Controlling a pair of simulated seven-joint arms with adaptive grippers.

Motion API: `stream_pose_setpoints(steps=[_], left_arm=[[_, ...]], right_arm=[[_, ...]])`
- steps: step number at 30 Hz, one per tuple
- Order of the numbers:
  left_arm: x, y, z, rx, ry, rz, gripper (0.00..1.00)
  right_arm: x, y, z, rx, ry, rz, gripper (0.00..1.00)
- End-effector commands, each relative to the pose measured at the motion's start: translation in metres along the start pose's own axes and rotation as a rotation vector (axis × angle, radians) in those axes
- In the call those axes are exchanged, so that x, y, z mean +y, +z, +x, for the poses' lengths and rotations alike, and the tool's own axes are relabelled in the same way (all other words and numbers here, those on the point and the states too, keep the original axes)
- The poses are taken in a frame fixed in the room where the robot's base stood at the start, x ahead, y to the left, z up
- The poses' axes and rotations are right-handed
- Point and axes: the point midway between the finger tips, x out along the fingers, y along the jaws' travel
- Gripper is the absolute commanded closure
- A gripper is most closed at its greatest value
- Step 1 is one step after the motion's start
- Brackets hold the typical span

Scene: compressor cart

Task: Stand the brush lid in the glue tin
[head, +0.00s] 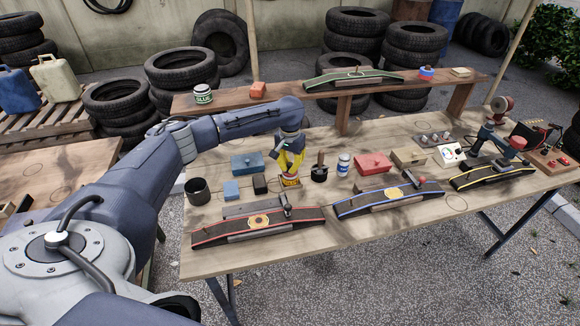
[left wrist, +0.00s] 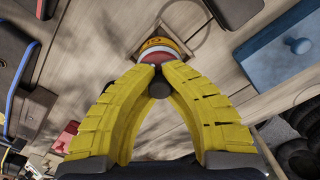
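A small yellow and orange tin with red markings (head: 290,182), which I take for the glue tin, stands on the workbench under my left gripper (head: 290,171). In the left wrist view its orange side (left wrist: 158,44) shows just beyond the fingertips (left wrist: 153,66). A dark round knob (left wrist: 159,84) sits between the yellow fingers, which close in on it; I take it for the top of the brush lid. The rest of the lid is hidden by the fingers, so I cannot tell how deep it sits in the tin. My right gripper is not in view.
Close by stand a blue box (head: 247,163), a black block (head: 260,184), a dark pot with an upright handle (head: 320,173) and a white jar (head: 343,164). A green-labelled GLUE jar (head: 203,94) stands on the back shelf.

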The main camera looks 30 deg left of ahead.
Motion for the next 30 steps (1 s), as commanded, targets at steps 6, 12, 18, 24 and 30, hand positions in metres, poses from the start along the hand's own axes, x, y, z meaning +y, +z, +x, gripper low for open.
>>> stream_pose_setpoints(steps=[6,12,18,24,30], left_arm=[[0.0001,0.0000,0.0001,0.000,0.000,0.000,1.00],[0.0002,0.0000,0.0002,0.000,0.000,0.000,1.00],[0.0002,0.0000,0.0014,0.000,0.000,0.000,1.00],[0.0003,0.0000,0.0018,0.000,0.001,0.000,1.00],[0.0003,0.0000,0.0018,0.000,0.001,0.000,0.92]], right_arm=[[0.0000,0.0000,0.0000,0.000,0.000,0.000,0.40],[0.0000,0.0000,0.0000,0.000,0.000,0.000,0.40],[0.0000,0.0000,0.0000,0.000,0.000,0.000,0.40],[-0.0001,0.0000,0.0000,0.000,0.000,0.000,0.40],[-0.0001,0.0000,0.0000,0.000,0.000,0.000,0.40]])
